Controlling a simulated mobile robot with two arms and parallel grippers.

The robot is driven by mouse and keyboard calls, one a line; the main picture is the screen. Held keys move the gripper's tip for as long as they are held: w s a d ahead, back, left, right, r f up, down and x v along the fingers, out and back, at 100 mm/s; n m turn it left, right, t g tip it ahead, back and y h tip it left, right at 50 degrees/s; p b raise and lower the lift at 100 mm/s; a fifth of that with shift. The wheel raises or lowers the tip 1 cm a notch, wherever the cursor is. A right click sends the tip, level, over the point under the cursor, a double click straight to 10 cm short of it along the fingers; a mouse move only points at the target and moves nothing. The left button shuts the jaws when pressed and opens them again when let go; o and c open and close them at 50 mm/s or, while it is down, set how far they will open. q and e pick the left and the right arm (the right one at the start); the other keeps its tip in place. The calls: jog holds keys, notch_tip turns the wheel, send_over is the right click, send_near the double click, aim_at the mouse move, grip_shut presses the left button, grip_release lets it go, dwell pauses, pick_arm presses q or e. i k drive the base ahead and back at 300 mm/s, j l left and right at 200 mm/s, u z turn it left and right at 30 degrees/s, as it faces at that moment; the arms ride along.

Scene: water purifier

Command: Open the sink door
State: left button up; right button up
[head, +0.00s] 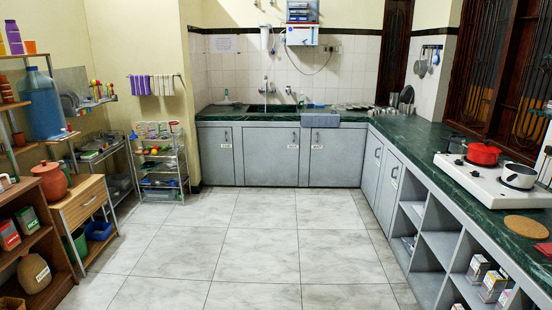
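The grey cabinet under the green back counter has several doors, and all look shut. The left door (216,160) has a handle and a small white label. The wide middle door (268,160) below the faucet (266,88) also bears a label near its right edge. The right door (330,162) has a handle and label near its left edge, with a grey cloth over the counter edge above it. The labels are too small to read. The sink basin is mostly hidden by the counter's front edge. Neither of my grippers is in view.
The tiled floor (250,235) is clear up to the cabinet. A wire rack (163,170) stands left of it; wooden shelves and a drawer unit (82,203) line the left. The right counter (425,142) holds a stove (495,181) with pots, above open shelves.

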aim_at(271, 154)
jog(key=i+z, duration=0.15)
jog(key=i, duration=5.2)
